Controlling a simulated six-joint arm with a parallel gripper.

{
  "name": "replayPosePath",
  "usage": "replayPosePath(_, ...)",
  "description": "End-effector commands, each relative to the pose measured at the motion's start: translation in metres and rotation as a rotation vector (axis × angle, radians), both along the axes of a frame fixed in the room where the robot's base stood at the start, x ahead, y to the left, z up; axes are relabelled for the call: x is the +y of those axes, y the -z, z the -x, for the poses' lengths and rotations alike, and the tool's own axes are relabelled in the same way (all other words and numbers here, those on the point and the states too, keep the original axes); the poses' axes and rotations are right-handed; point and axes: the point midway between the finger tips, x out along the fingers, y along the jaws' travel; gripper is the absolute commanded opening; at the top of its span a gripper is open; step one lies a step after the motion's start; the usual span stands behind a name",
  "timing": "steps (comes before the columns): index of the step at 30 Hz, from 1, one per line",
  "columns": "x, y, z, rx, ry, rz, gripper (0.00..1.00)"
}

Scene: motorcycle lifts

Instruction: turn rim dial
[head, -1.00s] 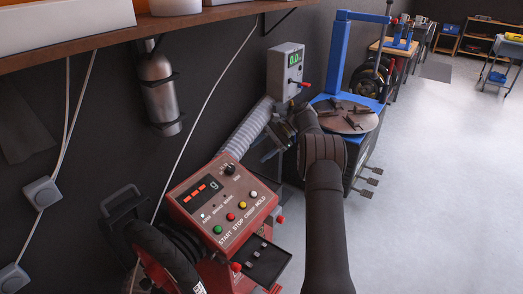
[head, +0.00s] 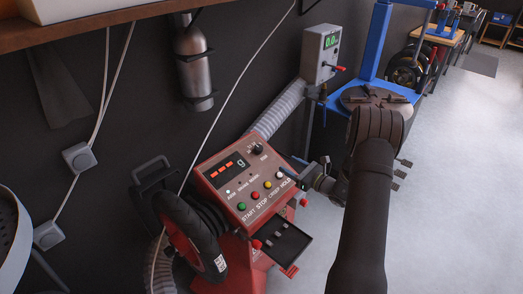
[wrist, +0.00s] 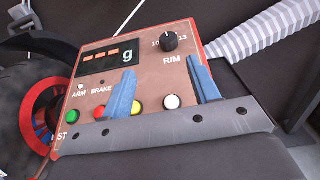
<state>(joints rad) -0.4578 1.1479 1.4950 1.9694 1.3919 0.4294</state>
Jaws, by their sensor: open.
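The rim dial is a small black knob with a white mark (wrist: 170,41), at the top right of a red control panel (wrist: 140,70). The word RIM is printed below it, with 10 and 13 at its sides. The dial also shows in the head view (head: 257,149). My gripper (wrist: 161,63) is open, its two blue fingers apart and empty. In the wrist view the dial appears beyond the gap between the fingertips, apart from them. In the head view my gripper (head: 293,167) is at the right edge of the panel.
A row of coloured buttons (head: 254,197) runs below the display. A black tray (head: 283,243) juts out at the front, and a wheel (head: 193,230) stands at left. A grey corrugated hose (head: 277,109) runs behind the panel. A blue tyre machine (head: 375,45) stands farther back.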

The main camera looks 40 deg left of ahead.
Motion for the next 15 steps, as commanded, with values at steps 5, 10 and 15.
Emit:
replayPosePath(5,-0.013,0.012,0.004,0.055,0.087,0.024,0.55)
replayPosePath(10,0.001,0.013,0.003,0.057,0.093,0.027,0.55)
replayPosePath(15,0.035,0.013,0.001,0.056,0.090,0.026,0.55)
